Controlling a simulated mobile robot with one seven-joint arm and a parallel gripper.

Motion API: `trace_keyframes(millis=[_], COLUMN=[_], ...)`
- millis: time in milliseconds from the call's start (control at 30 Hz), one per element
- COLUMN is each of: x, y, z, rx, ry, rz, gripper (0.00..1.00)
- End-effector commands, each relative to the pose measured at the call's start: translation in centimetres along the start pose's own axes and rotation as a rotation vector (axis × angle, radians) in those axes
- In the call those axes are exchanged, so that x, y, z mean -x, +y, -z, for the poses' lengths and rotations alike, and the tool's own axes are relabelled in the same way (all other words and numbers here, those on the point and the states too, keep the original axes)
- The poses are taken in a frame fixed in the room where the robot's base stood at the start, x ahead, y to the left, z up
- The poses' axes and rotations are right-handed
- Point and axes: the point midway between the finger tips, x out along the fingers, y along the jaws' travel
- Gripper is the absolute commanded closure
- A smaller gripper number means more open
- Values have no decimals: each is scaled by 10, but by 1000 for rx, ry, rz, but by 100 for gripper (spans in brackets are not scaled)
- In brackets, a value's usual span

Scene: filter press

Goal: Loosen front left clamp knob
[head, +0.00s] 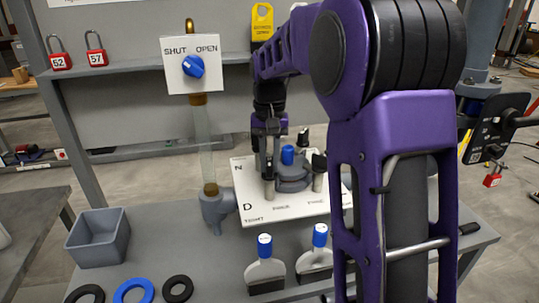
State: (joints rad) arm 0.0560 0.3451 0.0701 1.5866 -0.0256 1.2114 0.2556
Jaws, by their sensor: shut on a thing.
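The filter press (293,184) is a grey round body with a blue knob (287,155) on top, standing on a white plate (251,213). Dark clamp knobs top its posts: the front right knob (318,161) and a back knob (303,138) show clearly. My gripper (268,168) points down at the front left post (269,189) and is shut on its clamp knob. The fingers mostly hide that knob, so I cannot tell how it is turned.
A valve box (191,64) marked SHUT and OPEN stands over a clear tube behind left. A grey bin (97,242) and several rings (133,291) are at left. My arm hides much of the right side.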

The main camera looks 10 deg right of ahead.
Motion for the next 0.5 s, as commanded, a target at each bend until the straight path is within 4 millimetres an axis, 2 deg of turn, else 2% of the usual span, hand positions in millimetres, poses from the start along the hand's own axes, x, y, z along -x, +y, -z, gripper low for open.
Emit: trace_keyframes(millis=[500], x=[2], y=[0], z=[0], rx=[491], ry=[2], rz=[1], gripper=[100])
